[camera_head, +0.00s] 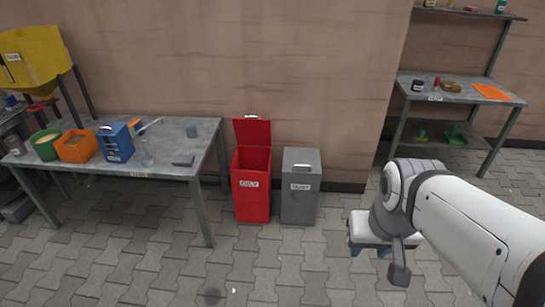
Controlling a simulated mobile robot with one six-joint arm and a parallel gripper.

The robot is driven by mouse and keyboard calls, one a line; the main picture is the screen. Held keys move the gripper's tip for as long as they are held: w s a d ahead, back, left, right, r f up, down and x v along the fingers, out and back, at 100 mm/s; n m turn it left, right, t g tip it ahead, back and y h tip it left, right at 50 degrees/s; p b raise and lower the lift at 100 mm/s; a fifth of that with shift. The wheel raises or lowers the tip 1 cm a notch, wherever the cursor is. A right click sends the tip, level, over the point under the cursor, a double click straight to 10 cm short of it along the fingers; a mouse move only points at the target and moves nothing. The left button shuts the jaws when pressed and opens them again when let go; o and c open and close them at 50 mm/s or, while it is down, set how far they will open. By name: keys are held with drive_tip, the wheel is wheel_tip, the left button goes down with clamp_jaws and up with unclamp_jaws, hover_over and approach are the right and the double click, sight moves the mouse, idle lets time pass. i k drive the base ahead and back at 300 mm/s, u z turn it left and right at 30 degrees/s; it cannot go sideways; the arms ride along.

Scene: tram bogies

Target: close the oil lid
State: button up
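A red bin (252,190) with a white label that seems to read "OILY" stands on the floor by the wall. Its red lid (252,131) is open and stands upright at the back, with a light handle at its top edge. My gripper (370,252) is to the right of the bin and nearer the camera, pointing down. Its two blue fingertips are apart, and I see nothing between them. It touches neither the bin nor the lid.
A grey bin (300,186) with a shut lid stands just right of the red bin. A metal table (182,158) with several containers is at the left. A shelved workbench (464,97) is at the right. The paved floor (280,262) in front of the bins is clear.

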sight(257, 131)
drive_tip(key=z, duration=0.2)
drive_tip(key=k, duration=0.2)
drive_tip(key=u, duration=0.3)
drive_tip(key=i, duration=1.3)
